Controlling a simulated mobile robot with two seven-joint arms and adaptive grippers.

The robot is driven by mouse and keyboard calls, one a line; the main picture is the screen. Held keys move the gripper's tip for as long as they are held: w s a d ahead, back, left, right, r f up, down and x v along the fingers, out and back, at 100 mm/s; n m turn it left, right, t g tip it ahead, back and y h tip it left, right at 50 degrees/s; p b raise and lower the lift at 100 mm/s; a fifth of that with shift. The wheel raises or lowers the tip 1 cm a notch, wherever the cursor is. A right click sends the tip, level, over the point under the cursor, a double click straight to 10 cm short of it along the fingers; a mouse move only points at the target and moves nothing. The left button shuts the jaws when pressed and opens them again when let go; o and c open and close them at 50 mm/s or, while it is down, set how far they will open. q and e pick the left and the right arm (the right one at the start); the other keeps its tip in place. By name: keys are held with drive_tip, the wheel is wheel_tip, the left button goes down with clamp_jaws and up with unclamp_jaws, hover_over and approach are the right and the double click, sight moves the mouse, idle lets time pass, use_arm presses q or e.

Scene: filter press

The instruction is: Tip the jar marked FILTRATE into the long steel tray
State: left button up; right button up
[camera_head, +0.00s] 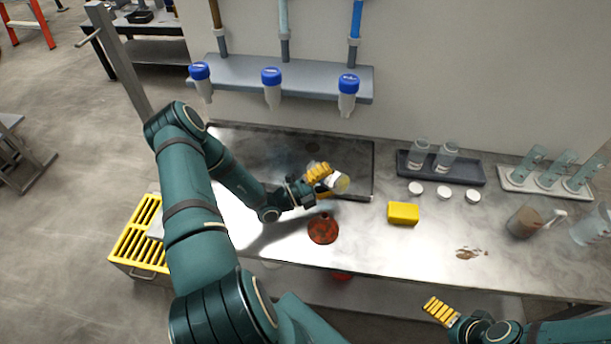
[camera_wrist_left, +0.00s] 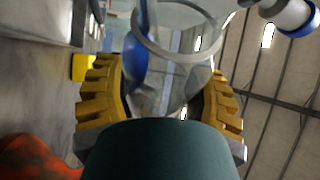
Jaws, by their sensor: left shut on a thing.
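My left gripper (camera_head: 318,175) is shut on a clear jar (camera_head: 338,183), holding it over the right part of the long steel tray (camera_head: 240,145). The tray is a dark, shallow, shiny basin set along the wall. The jar looks tilted, with its rim toward the right. In the left wrist view the clear jar (camera_wrist_left: 178,50) sits between the yellow finger pads, its round rim in sight. No FILTRATE mark is readable, and I cannot tell whether liquid is leaving it. My right gripper (camera_head: 440,311) is at the bottom right, off the bench's front edge, with nothing visible in it.
A red-brown round object (camera_head: 323,228) and a yellow block (camera_head: 403,213) lie in front of the tray. Blue-capped bottles (camera_head: 271,78) hang above the tray.

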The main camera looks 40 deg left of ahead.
use_arm(q)
drive_tip(key=shift+a+r+n, duration=0.1)
drive_tip(key=shift+r+n, duration=0.15)
drive_tip(key=shift+n, duration=0.15)
